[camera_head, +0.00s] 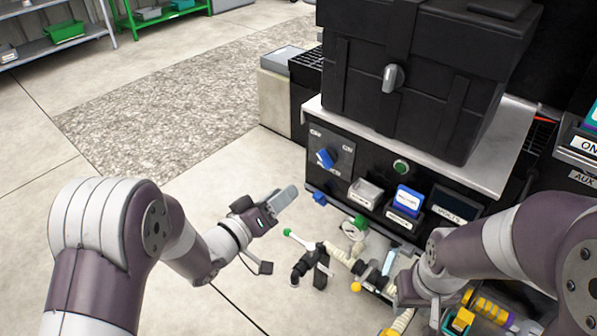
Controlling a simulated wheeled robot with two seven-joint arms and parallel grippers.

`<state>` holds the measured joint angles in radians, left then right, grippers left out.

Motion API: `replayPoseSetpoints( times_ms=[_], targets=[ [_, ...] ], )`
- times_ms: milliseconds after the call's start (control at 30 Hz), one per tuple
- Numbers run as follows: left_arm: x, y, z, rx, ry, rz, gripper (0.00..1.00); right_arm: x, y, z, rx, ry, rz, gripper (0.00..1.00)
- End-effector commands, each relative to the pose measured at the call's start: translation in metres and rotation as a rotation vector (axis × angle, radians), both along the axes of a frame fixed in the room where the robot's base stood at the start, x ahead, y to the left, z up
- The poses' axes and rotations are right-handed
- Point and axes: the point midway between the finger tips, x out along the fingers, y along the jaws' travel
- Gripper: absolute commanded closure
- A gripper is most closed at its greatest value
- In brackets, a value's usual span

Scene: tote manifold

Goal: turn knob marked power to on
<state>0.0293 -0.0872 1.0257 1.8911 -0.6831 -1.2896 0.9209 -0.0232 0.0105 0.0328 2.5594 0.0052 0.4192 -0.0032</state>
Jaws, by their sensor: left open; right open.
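The blue power knob (325,158) sits on a dark square plate on the front of the black control panel (375,152). An OFF label is at its upper left, an ON label at its upper right, and POWER below. The knob looks tilted toward the OFF side, though it is small. My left gripper (280,229) is open and empty, in front of and to the lower left of the knob, apart from it. My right gripper (398,282) is low at the right among pipes, partly hidden by my arm, apart from the knob.
A black case (420,70) stands on the panel's top. A green button (401,166), a blue switch (408,198) and a VOLTS display (456,206) are right of the knob. The floor at left is clear.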

Motion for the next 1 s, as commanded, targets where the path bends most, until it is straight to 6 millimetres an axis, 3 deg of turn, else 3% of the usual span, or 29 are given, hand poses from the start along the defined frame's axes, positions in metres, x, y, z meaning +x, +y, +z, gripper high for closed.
replayPoseSetpoints(
  times_ms=[167,400,600,1000],
  targets=[
    [0.011,-0.012,0.005,-0.072,0.003,-0.011,0.58,0.000,0.000,-0.009,0.000,0.001,0.000,0.57],
    [0.061,-0.048,0.002,-0.071,0.004,-0.009,0.58,-0.001,0.000,-0.032,0.000,0.002,0.000,0.57],
    [0.092,-0.069,0.004,-0.071,0.005,-0.006,0.58,0.000,0.000,-0.044,0.000,0.002,0.000,0.57],
    [0.101,-0.076,0.007,-0.069,0.007,-0.004,0.62,0.000,0.000,-0.045,0.000,0.001,0.000,0.57]
  ],
)
